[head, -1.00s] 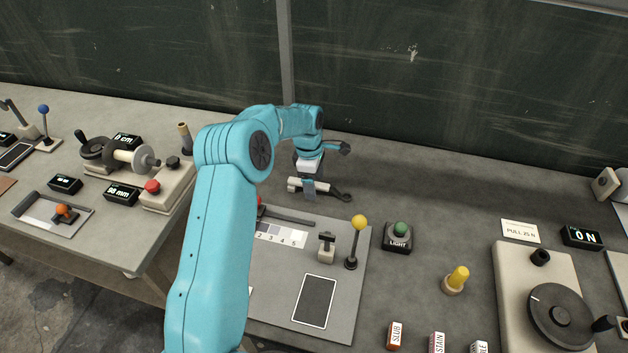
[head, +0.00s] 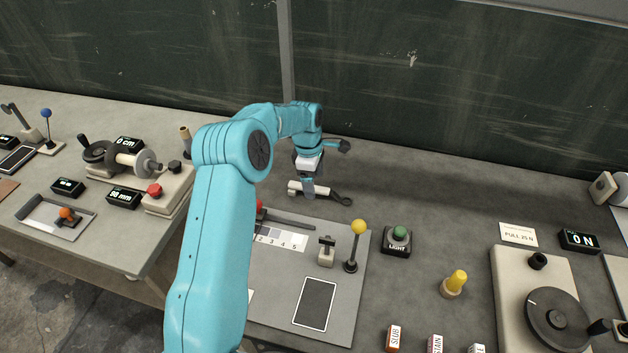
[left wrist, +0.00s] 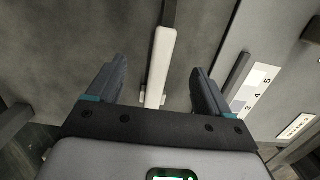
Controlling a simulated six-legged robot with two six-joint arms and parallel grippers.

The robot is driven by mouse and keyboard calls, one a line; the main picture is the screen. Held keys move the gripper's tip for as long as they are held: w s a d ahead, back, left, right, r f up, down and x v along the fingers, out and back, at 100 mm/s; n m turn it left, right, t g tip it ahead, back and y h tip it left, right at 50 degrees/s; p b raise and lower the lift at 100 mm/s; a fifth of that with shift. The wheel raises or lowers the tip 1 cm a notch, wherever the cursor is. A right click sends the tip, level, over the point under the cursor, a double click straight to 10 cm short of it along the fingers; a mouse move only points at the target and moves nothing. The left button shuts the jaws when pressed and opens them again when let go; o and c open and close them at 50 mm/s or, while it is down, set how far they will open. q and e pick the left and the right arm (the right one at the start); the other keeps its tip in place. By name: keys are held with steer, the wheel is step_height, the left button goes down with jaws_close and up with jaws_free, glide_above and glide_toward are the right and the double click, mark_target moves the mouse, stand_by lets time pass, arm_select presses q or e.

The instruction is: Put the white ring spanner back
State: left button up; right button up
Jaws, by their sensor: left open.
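The white ring spanner (head: 295,186) lies on the grey table behind the grey board. Its pale handle is at the left, and a dark shank and end reach to the right. My left gripper (head: 309,192) points down over the handle and hides part of it. In the left wrist view the pale handle (left wrist: 159,58) runs between the two open fingers of my left gripper (left wrist: 158,75), with a gap on each side. Its dark shank leaves the top edge there. My right gripper is not in view.
A grey board (head: 346,270) with a yellow-knobbed lever (head: 358,228) and a numbered strip (head: 283,239) lies in front of the spanner. A green LIGHT button (head: 398,238) stands to its right. The dark wall (head: 400,80) rises behind. Table right of the spanner is clear.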

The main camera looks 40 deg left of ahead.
arm_select(q)
steer(key=shift+s+a+r+p, duration=0.1)
steer(key=shift+a+r+p, duration=0.1)
steer(key=shift+r+p, duration=1.25)
steer(key=shift+r+b, duration=0.4)
steer(key=shift+b, duration=0.05)
steer(key=shift+r, duration=0.35)
step_height(320, 180, up, 16)
steer(key=a, duration=0.1)
steer(key=shift+s+a+f+b, duration=0.2)
steer(key=shift+s+b, duration=0.1)
steer(key=shift+s, duration=0.1)
